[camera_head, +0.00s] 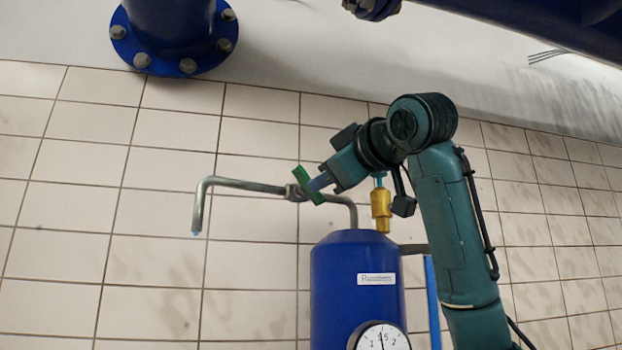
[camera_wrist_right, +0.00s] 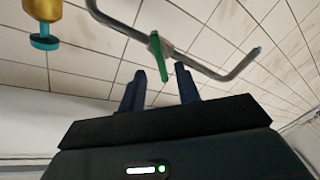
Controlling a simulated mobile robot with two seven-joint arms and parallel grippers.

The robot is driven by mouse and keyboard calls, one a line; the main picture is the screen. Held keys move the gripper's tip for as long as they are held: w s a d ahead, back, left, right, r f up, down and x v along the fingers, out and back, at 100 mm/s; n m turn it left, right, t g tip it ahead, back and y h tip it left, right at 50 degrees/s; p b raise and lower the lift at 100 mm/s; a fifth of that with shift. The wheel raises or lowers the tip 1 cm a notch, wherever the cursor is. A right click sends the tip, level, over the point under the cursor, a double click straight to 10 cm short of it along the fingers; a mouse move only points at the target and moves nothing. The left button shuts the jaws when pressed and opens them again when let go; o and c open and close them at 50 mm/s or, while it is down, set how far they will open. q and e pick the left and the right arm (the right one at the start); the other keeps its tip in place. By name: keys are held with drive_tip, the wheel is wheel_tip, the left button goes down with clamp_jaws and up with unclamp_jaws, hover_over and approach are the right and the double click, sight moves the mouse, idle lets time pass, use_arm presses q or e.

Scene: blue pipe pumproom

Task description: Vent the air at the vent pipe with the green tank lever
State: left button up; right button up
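The green lever (camera_head: 309,190) sits on the thin grey vent pipe (camera_head: 245,185) above the blue tank (camera_head: 345,270). My right gripper (camera_head: 318,183) reaches it from the right in the head view. In the right wrist view the green lever (camera_wrist_right: 159,58) stands in the gap between the two finger tips of my right gripper (camera_wrist_right: 161,72), with a gap on both sides. The fingers are apart and hold nothing. The vent pipe (camera_wrist_right: 205,67) runs behind the lever, and its bent end has a pale blue tip. My left gripper is not in view.
A brass valve (camera_head: 381,208) stands on the tank right of the pipe, close under my right wrist. A pressure gauge (camera_head: 381,338) is on the tank's front. A large blue flanged pipe (camera_head: 172,40) hangs at upper left. The tiled wall (camera_head: 100,220) lies behind.

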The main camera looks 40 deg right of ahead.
sight(306, 188)
drive_tip(key=p+x, duration=0.1)
drive_tip(key=x, duration=0.5)
drive_tip(key=shift+w, duration=0.2)
clamp_jaws()
